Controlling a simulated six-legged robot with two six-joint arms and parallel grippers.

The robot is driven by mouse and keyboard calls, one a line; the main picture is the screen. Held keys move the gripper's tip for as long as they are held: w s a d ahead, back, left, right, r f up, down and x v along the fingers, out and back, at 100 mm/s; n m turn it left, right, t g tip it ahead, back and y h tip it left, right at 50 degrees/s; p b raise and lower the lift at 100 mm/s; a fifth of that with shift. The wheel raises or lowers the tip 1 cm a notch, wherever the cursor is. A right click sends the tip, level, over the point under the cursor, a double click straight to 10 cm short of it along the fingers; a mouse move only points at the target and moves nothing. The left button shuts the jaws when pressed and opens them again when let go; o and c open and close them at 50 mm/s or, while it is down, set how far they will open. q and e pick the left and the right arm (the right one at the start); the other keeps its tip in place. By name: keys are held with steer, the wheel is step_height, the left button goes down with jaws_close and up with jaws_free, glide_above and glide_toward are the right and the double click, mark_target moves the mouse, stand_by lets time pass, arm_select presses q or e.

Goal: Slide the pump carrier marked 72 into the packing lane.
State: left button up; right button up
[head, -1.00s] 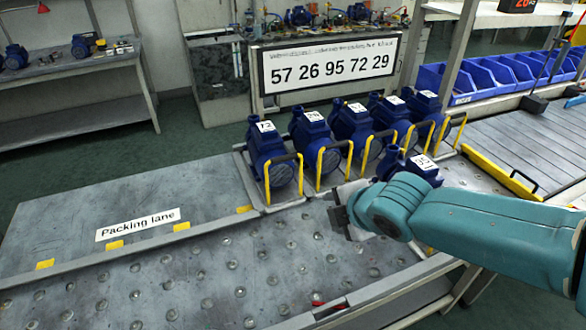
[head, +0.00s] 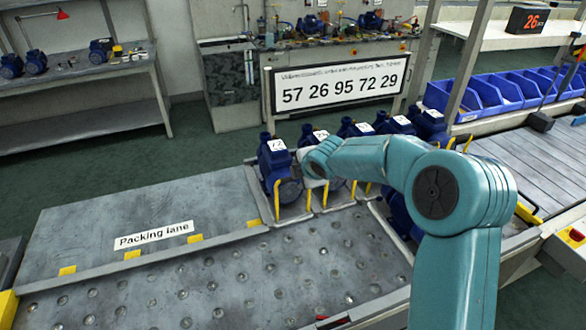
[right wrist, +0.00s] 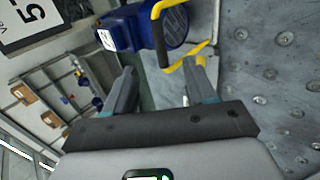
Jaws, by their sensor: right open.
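The blue pump on the carrier marked 72 (head: 275,162) stands upright at the left end of the pump row, its yellow handle (head: 277,200) toward me. The packing lane (head: 130,215), a bare grey plate with a white label, lies to its left. My right arm reaches the row; in the head view its hand ends just right of this pump and its fingers are hidden. In the right wrist view my right gripper (right wrist: 160,68) is open and empty. My left gripper is not in view.
More blue pumps (head: 430,125) stand right of the marked one, partly behind my arm. Another pump (head: 400,215) shows beside my arm. The sign (head: 335,85) reads 57 26 95 72 29. Yellow blocks (head: 132,254) line the lane's near edge.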

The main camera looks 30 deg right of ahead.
arm_select(q)
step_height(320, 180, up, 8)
steer(key=p, duration=0.6)
arm_select(e)
steer(key=w, duration=0.2)
steer(key=w+d, duration=0.1)
steer(key=w, duration=0.3)
steer(key=shift+w+d+r, duration=0.15)
steer(key=shift+d+r, duration=0.1)
steer(key=shift+r, duration=0.1)
step_height(320, 180, down, 8)
steer(key=b, duration=0.5)
steer(key=shift+r, duration=0.15)
steer(key=shift+w+d+f, duration=0.1)
steer(key=shift+f, duration=0.1)
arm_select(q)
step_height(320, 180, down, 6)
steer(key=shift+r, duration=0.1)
